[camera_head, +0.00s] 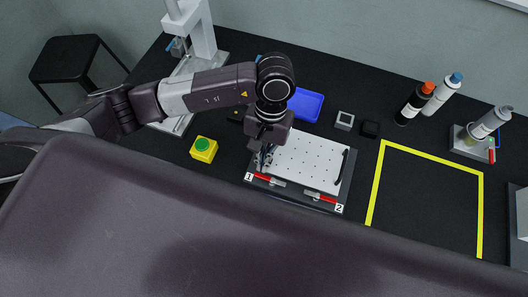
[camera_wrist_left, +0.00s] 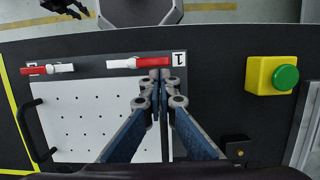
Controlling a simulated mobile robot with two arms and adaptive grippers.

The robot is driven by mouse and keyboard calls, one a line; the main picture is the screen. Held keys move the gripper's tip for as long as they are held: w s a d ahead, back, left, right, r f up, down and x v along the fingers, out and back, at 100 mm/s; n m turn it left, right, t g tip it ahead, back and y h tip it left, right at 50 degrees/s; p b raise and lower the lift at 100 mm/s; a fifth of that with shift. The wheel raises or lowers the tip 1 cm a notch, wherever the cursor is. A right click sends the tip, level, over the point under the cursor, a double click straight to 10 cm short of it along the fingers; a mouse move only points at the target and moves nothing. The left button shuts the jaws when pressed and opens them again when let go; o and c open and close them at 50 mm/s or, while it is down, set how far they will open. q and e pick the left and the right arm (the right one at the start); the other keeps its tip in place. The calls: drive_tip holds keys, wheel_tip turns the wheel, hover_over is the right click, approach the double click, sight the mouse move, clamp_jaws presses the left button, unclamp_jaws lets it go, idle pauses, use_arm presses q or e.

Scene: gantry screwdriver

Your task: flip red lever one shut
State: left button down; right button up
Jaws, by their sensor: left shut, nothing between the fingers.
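Red lever one (camera_head: 262,177) lies along the front edge of the white perforated plate's fixture (camera_head: 310,160), beside the label 1. In the left wrist view its red handle (camera_wrist_left: 152,62) points toward the label, with a white metal part (camera_wrist_left: 120,64) at its other end. My left gripper (camera_head: 265,163) is shut and empty, pointing down at the lever. In the left wrist view its closed fingertips (camera_wrist_left: 160,76) are right at the red handle's edge; I cannot tell whether they touch.
Red lever two (camera_head: 320,196) sits on the same front edge, near label 2. A yellow box with a green button (camera_head: 203,149) stands left of the fixture. A black handle (camera_head: 342,168) rises at the plate's right. Bottles (camera_head: 415,103) stand behind a yellow-taped square (camera_head: 375,185).

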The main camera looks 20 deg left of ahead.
use_arm(q)
drive_tip(key=shift+f, duration=0.1)
idle(0.3)
drive_tip(key=shift+s+a+n+b, duration=0.1)
drive_tip(key=shift+n+b, duration=0.2)
drive_tip(key=shift+b, duration=0.15)
drive_tip(key=shift+s+n+b, duration=0.15)
drive_tip(key=shift+n+b, duration=0.2)
drive_tip(key=shift+n, duration=0.05)
drive_tip(key=shift+a, duration=0.1)
drive_tip(key=n+b, duration=0.1)
drive_tip(key=n+h, duration=0.1)
drive_tip(key=n, duration=0.1)
drive_tip(key=shift+s+a+f+b, duration=0.15)
drive_tip(key=shift+s+b, duration=0.15)
drive_tip(key=shift+b, duration=0.05)
drive_tip(key=shift+s+a+n+b, duration=0.1)
drive_tip(key=shift+s+n+b, duration=0.3)
drive_tip(key=shift+n+b, duration=0.8)
drive_tip(key=shift+s+n+t+h+b, duration=0.15)
drive_tip(key=shift+n+t+h+b, duration=0.15)
drive_tip(key=shift+n+b, duration=0.1)
drive_tip(key=shift+r, duration=0.2)
